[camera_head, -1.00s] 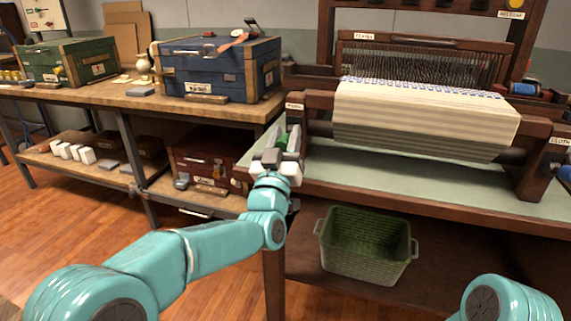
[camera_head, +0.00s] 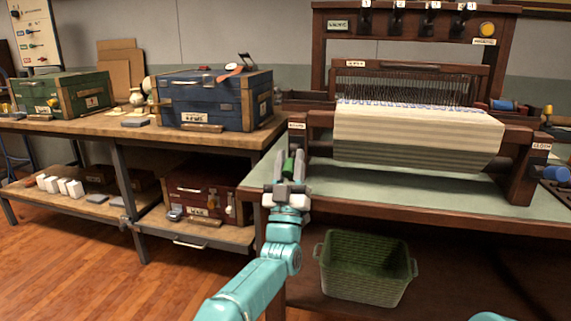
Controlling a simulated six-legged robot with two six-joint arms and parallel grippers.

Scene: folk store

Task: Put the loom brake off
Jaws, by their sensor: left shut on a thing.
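The wooden loom (camera_head: 521,165) stands on a pale green tabletop at the right, with striped cloth (camera_head: 415,130) over its front. A small label, too blurred to read surely, is on its left front post. My left gripper (camera_head: 289,170) is at the lower left of that post, fingers pointing up and away. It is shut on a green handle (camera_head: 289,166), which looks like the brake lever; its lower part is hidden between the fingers. I cannot tell the lever's exact angle. My right gripper is out of view.
A green basket (camera_head: 366,270) sits on the shelf below the loom. A blue chest (camera_head: 214,100) and a green chest (camera_head: 62,95) stand on the left bench. A red chest (camera_head: 205,192) is on its lower shelf. The wooden floor at lower left is clear.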

